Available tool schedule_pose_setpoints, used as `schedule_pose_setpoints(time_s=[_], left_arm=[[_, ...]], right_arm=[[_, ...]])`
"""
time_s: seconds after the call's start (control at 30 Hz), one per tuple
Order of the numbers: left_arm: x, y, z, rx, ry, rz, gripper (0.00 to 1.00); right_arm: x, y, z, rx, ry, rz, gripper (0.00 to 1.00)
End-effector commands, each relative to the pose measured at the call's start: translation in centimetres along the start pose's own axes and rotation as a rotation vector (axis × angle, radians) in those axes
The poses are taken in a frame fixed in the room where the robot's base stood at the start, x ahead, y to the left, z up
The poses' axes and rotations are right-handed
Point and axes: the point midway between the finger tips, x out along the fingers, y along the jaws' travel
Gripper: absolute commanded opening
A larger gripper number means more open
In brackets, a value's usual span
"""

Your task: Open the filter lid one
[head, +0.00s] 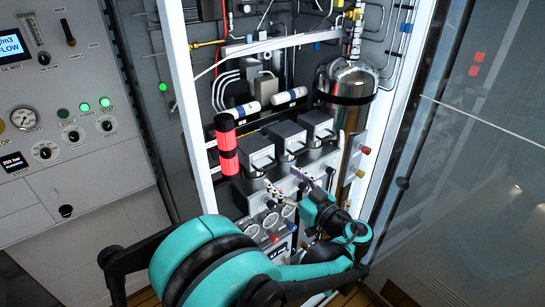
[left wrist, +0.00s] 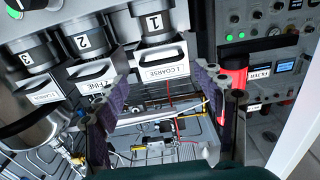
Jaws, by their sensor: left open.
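Filter one is the housing marked "1" (left wrist: 155,22) in the left wrist view, with a light plate labelled "1 COARSE" (left wrist: 163,66) beside its dark round body. In the head view its grey boxy top (head: 257,153) is the nearest of three, beside a red cylinder. I cannot tell clearly whether the lid is shut. My left gripper (head: 287,184) is just below and in front of this housing in the head view. In the left wrist view the gripper (left wrist: 163,70) is open, its purple-padded fingers on either side of the plate, with no grip on it. My right gripper is out of view.
Filter two (left wrist: 83,42) and filter three (left wrist: 27,58) stand alongside. The red cylinder (head: 226,146) is close on the left. A shiny metal tank (head: 346,78) stands behind right, a white frame post (head: 185,85) at left. Gauges (head: 270,220) sit below the filters.

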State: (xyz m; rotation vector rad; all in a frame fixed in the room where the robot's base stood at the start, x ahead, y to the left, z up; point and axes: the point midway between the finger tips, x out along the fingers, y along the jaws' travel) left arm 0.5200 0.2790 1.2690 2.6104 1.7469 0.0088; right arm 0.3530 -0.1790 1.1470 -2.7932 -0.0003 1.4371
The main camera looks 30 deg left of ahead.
Motion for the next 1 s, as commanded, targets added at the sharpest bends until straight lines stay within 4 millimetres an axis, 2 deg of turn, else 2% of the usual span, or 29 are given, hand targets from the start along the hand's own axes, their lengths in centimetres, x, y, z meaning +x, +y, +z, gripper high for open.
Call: schedule_pose_setpoints(time_s=[0.2,0.33,0.5,0.73,0.77,0.9,0.97,1.0], left_arm=[[3.8,-0.1,0.1,0.002,-0.002,-0.003,0.7],[5.6,-0.1,0.1,0.003,-0.003,-0.003,0.7],[6.6,-0.1,0.1,0.004,-0.003,-0.001,0.7],[6.7,0.0,0.1,0.004,-0.004,0.001,0.7],[6.7,0.0,0.1,0.004,-0.004,0.001,0.67],[6.7,0.0,0.1,0.004,-0.004,0.002,0.3],[6.7,0.0,0.1,0.004,-0.003,0.002,0.14],[6.7,0.0,0.1,0.004,-0.003,0.002,0.1]], right_arm=[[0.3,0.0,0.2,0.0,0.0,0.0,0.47],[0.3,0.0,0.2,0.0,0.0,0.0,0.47],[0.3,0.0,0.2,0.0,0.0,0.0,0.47],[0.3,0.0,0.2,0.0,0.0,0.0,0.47],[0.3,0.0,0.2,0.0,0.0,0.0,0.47],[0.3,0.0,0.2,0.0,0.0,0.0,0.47],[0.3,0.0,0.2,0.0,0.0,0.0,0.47],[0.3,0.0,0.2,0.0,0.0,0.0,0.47]])
